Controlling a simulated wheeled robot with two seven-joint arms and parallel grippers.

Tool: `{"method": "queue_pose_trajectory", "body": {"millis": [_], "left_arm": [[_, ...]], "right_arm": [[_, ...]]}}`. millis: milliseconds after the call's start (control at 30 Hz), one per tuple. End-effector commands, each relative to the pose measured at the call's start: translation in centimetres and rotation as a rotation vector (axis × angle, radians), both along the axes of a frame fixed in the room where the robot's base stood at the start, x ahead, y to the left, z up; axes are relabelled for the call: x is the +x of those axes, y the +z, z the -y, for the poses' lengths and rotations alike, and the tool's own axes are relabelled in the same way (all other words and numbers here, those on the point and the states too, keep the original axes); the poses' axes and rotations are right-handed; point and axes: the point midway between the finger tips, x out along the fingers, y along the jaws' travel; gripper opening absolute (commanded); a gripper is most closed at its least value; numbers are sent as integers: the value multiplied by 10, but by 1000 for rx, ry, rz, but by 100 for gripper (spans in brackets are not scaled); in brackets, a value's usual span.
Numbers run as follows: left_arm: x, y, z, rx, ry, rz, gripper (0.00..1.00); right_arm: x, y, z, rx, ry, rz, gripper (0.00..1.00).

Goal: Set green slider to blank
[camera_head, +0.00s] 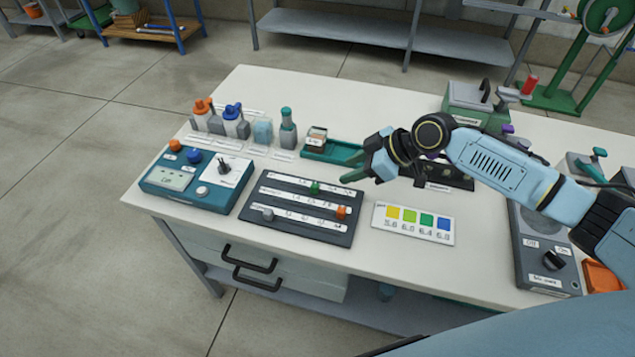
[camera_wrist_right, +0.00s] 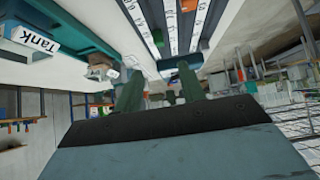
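A dark slider panel (camera_head: 297,234) with three white label strips lies on the bench. The green slider (camera_head: 314,187) sits on its back row, toward the right part of the row. An orange slider (camera_head: 341,211) is on the middle row and a grey slider (camera_head: 267,214) on the front row. The labels are too small to read surely. My right gripper (camera_head: 352,168) is open and empty, above and right of the green slider, apart from it. Its two fingers stand apart in the right wrist view (camera_wrist_right: 160,88), where part of the panel shows at the top. My left gripper is out of view.
A teal meter box (camera_head: 180,190) with knobs stands left of the panel. Small bottles (camera_head: 288,128) and a green tray (camera_head: 335,151) stand behind. A colour chart (camera_head: 413,223) lies to the right. A grey device (camera_head: 535,255) stands farther right.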

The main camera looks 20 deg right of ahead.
Motion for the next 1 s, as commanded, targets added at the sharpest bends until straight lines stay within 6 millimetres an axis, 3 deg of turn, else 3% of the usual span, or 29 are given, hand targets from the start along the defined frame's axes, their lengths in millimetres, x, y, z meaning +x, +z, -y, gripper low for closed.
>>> {"method": "queue_pose_trajectory", "body": {"millis": [300, 500, 967, 1000], "left_arm": [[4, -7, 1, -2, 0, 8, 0], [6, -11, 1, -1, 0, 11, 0], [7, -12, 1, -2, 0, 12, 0], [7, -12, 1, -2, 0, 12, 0]], "right_arm": [[27, -48, -41, 1, 1, 0, 40], [40, -70, -59, 1, 1, 0, 40], [45, -79, -66, -1, 1, 1, 40], [45, -79, -66, 0, 1, 1, 36]]}}
